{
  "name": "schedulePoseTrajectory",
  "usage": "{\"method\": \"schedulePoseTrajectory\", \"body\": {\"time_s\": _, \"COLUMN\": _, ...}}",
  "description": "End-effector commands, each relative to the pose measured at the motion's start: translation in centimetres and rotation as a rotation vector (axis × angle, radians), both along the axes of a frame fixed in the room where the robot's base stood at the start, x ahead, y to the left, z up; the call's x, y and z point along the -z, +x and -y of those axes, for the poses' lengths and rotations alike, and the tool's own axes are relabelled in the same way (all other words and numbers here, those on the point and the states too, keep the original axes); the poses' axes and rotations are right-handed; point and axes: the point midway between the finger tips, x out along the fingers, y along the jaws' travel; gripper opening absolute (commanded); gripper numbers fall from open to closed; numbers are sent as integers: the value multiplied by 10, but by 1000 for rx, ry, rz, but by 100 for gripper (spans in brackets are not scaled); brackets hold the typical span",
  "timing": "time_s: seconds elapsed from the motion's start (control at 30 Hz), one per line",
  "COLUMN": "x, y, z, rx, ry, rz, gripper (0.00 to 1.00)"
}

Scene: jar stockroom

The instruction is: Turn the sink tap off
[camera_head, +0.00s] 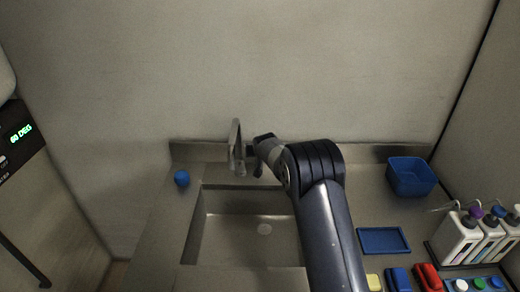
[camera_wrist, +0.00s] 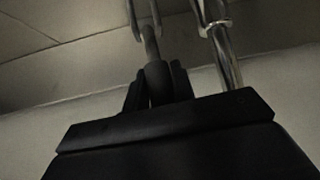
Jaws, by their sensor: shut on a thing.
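The metal tap (camera_head: 236,145) stands at the back of the sink, its spout rising in front of the wall. In the wrist view a shiny metal pipe of the tap (camera_wrist: 226,55) rises to the right of my fingers. My gripper (camera_wrist: 157,85) is shut on the tap's dark lever (camera_wrist: 152,45), which stands between the two black fingers. In the head view my gripper (camera_head: 257,163) is just right of the tap, partly hidden by my wrist. The sink basin (camera_head: 212,245) lies below; I make out no running water.
A blue ball (camera_head: 182,178) lies on the counter left of the sink. To the right are a blue bin (camera_head: 411,176), a blue tray (camera_head: 383,240) and several pump bottles (camera_head: 460,236). The wall is close behind the tap.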

Motion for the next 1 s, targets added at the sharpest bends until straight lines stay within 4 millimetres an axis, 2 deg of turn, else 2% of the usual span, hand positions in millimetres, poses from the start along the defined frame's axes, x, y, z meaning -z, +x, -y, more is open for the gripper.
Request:
{"method": "schedulePoseTrajectory", "body": {"time_s": 0.33, "x": -1, "y": 0, "z": 0, "rx": 2, "ry": 4, "rz": 0, "gripper": 0}}
{"method": "schedulePoseTrajectory", "body": {"time_s": 0.37, "x": -1, "y": 0, "z": 0, "rx": 2, "ry": 4, "rz": 0, "gripper": 26}}
{"method": "schedulePoseTrajectory", "body": {"time_s": 0.6, "x": -1, "y": 0, "z": 0, "rx": 1, "ry": 2, "rz": 1, "gripper": 46}}
{"method": "schedulePoseTrajectory", "body": {"time_s": 1.0, "x": -6, "y": -5, "z": 1, "rx": 1, "ry": 2, "rz": 2, "gripper": 46}}
